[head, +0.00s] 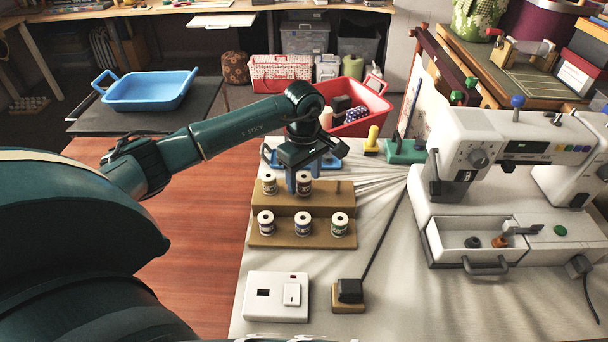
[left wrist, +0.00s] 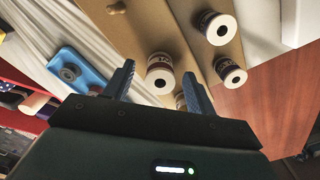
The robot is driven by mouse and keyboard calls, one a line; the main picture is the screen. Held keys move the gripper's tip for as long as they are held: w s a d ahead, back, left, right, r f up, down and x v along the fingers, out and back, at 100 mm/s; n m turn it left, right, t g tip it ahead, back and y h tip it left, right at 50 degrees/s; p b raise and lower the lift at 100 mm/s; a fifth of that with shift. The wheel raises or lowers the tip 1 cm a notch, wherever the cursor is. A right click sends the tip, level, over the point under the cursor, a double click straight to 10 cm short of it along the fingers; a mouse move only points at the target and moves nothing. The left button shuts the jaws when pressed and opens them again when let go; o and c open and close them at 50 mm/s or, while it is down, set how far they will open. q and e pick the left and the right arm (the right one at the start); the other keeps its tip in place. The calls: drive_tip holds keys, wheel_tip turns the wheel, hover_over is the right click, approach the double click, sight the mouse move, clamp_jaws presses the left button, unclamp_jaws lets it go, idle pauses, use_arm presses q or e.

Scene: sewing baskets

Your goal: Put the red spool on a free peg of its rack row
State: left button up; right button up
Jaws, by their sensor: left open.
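The tan two-step rack (head: 290,203) stands on the white table with white-ended spools on both steps. A spool with a dark red band (head: 304,184) stands mid upper step; it also shows in the left wrist view (left wrist: 160,72). My left gripper (head: 303,182) is open, its blue fingers reaching down around this spool. Another upper spool (head: 269,184) stands to its left. The lower step holds three spools, including a green-banded one (head: 339,223). A small bare knob (left wrist: 117,7), apparently a free peg, shows in the left wrist view. Exact thread colours are hard to tell.
A sewing machine (head: 480,165) with an open drawer (head: 455,254) stands right. A white switch box (head: 277,297) and a black plug on a wooden block (head: 347,302) are in front. A red bin (head: 375,104) sits behind.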

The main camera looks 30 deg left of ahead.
use_arm(q)
drive_tip(key=shift+w+r, duration=0.1)
drive_tip(key=shift+r, duration=0.3)
wheel_tip(320, 180, up, 12)
drive_tip(key=shift+r+b, duration=0.2)
drive_tip(key=shift+b, duration=0.1)
use_arm(e)
drive_tip(key=shift+a+r+m+y, duration=0.3)
drive_tip(key=shift+a+r, duration=0.05)
drive_tip(key=shift+r, duration=0.3)
